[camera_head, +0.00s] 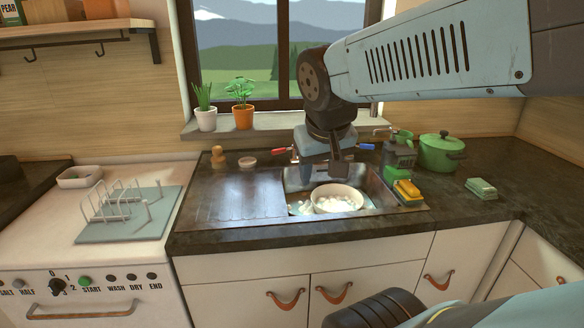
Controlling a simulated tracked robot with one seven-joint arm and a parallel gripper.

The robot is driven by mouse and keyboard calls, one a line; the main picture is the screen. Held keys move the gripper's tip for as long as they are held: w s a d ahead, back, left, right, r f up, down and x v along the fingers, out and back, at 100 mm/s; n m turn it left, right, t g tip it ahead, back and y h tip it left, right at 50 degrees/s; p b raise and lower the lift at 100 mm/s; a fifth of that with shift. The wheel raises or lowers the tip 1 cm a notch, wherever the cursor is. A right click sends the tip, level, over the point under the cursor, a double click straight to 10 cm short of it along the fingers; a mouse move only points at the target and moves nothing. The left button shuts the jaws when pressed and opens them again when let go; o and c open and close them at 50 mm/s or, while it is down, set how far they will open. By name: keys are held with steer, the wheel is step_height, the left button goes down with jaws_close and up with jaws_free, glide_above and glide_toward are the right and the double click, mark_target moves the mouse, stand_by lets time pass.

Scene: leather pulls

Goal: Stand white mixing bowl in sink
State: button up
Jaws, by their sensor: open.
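The white mixing bowl (338,199) stands upright in the sink basin (296,184), toward its right side. White suds or foam show inside the bowl and beside it on the basin floor. My gripper (322,172) hangs pointing down just above and behind the bowl's rim, open. Its fingers are small and dark here, and I cannot tell whether they touch the rim. My arm comes in from the upper right.
A sponge (407,191) and a dark bottle (398,160) stand right of the basin. A green pot (441,152) is behind, and a green-and-white block (481,188) lies right. A ribbed drainer (235,197) is left. Potted plants (243,113) stand on the sill.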

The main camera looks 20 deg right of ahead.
steer(key=shift+s+a+r+n+t+y, duration=0.15)
steer(key=shift+s+a+r+n+y, duration=0.1)
steer(key=shift+s+a+y, duration=0.15)
steer(key=shift+s+a+r+n+t+y, duration=0.2)
steer(key=shift+s+a, duration=0.05)
steer(key=shift+a, duration=0.3)
steer(key=shift+s+a+r+n+t+y, duration=0.15)
steer(key=shift+s+a+r+n+y, duration=0.1)
steer(key=shift+s+a+y, duration=0.15)
